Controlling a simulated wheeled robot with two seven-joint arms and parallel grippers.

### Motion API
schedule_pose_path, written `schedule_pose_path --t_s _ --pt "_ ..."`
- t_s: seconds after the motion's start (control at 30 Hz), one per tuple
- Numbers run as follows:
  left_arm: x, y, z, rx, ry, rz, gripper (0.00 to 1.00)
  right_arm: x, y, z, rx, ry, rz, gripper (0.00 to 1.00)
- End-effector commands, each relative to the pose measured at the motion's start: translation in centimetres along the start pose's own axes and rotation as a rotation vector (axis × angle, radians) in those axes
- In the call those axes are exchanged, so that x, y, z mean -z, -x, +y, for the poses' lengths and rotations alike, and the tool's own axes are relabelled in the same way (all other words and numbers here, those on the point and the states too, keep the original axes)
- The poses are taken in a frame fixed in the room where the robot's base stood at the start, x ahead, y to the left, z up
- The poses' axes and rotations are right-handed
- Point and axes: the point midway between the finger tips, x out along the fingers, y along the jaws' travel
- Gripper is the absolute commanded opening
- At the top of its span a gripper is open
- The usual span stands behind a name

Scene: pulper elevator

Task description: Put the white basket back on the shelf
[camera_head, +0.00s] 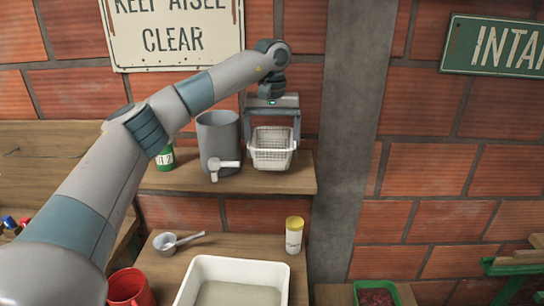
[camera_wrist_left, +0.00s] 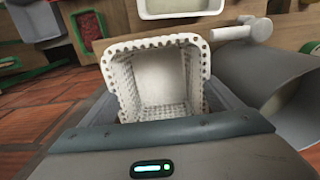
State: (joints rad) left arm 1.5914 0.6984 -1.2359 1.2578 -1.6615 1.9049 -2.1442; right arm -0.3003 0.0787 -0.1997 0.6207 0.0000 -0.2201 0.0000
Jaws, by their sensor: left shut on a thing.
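The white basket (camera_head: 272,152) is upright at the right part of the upper wooden shelf (camera_head: 225,184), beside a grey pot. I cannot tell whether its base touches the shelf. My left gripper (camera_head: 272,128) reaches down over the basket from above, with a finger at each side, shut on it. In the left wrist view the basket (camera_wrist_left: 160,80) shows from above, empty, between the fingers. My right gripper is not in view.
The grey pot (camera_head: 218,135) with a white tap stands just left of the basket, with a green can (camera_head: 165,158) further left. Below are a white tub (camera_head: 238,264), a ladle (camera_head: 166,242), a yellow-capped jar (camera_head: 294,236) and a red mug (camera_head: 130,289). A concrete pillar (camera_head: 352,100) rises on the right.

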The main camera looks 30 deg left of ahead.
Motion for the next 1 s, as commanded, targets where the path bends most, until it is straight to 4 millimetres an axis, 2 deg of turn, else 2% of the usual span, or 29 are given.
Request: schedule_pose_path --t_s 0.13,0.3,0.7,0.73,0.77,1.0 --pt "-0.1 -1.5 -0.1 0.002 0.0 -0.004 0.53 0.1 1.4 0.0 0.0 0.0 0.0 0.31" --pt "0.0 -3.0 -0.1 0.001 0.001 -0.002 0.53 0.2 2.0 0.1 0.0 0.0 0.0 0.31" --pt "0.0 -3.6 -0.1 0.0 0.001 -0.001 0.53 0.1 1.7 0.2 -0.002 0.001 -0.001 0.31" --pt "0.0 -3.5 -0.1 0.0 0.001 0.0 0.92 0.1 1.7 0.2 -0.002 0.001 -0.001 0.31" --pt "0.0 -3.5 -0.1 0.0 0.001 -0.001 0.99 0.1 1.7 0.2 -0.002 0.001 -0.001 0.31" --pt "0.0 -3.4 -0.1 0.0 0.001 -0.001 1.0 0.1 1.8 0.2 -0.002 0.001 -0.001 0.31"
